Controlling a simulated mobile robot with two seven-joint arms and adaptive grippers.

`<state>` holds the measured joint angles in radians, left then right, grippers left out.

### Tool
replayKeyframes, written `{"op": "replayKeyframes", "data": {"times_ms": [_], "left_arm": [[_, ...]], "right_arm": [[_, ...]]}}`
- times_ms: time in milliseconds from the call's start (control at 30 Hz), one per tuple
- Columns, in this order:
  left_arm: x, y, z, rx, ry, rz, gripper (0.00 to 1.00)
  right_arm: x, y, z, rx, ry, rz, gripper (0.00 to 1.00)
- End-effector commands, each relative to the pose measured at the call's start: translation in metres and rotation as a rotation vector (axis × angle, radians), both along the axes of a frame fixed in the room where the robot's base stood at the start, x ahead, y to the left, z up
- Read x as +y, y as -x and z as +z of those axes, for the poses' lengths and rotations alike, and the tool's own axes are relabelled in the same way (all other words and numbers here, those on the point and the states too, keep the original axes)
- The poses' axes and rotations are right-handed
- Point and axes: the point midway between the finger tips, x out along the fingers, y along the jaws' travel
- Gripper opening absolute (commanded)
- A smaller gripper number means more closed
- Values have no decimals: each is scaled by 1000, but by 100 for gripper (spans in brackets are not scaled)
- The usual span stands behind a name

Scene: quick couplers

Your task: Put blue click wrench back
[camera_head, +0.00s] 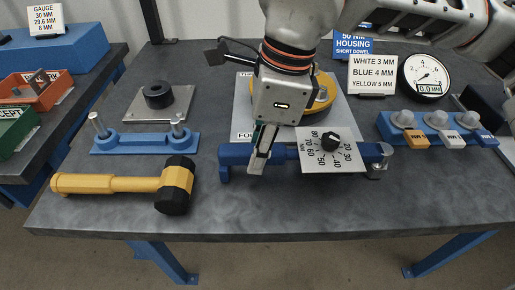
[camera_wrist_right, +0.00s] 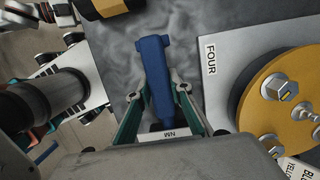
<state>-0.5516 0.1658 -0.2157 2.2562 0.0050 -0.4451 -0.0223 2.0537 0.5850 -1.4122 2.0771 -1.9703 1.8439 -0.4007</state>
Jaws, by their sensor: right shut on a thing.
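The blue click wrench (camera_head: 236,154) lies crosswise near the front middle of the table, with a white number plate (camera_head: 316,165) and black knob at its right part. My right gripper (camera_head: 259,160) reaches down from above and is shut on the wrench's blue body, left of the plate. In the right wrist view the blue body (camera_wrist_right: 154,70) runs between the two fingers (camera_wrist_right: 160,112), its wider end pointing away. I cannot tell whether the wrench touches the table. My left gripper does not clearly show.
A yellow mallet (camera_head: 112,184) lies at front left, before a blue stand with two metal pegs (camera_head: 140,142). A yellow flange (camera_head: 322,92) sits behind my right gripper. A blue rack (camera_head: 430,128) with colored tags and a dial gauge (camera_head: 424,75) stand at right. The front edge strip is clear.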

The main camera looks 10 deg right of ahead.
Motion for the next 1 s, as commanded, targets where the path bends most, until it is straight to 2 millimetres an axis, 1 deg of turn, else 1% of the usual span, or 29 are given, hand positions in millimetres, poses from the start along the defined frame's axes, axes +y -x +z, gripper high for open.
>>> {"op": "replayKeyframes", "data": {"times_ms": [167,467,500,567,867,1000], "left_arm": [[0,0,-1,1,0,-1,40],[0,1,-2,4,0,-1,40],[0,1,-2,4,-1,0,40],[0,1,-2,4,-1,0,40],[0,2,-3,6,0,0,40],[0,2,-4,7,-1,0,40]], "right_arm": [[0,0,1,-2,-1,0,0],[0,0,-3,-2,-1,0,0],[0,0,-3,-2,-1,0,25],[0,0,-3,-2,-1,0,40],[0,0,-4,1,1,0,40],[-1,0,2,-1,0,-1,40]]}}
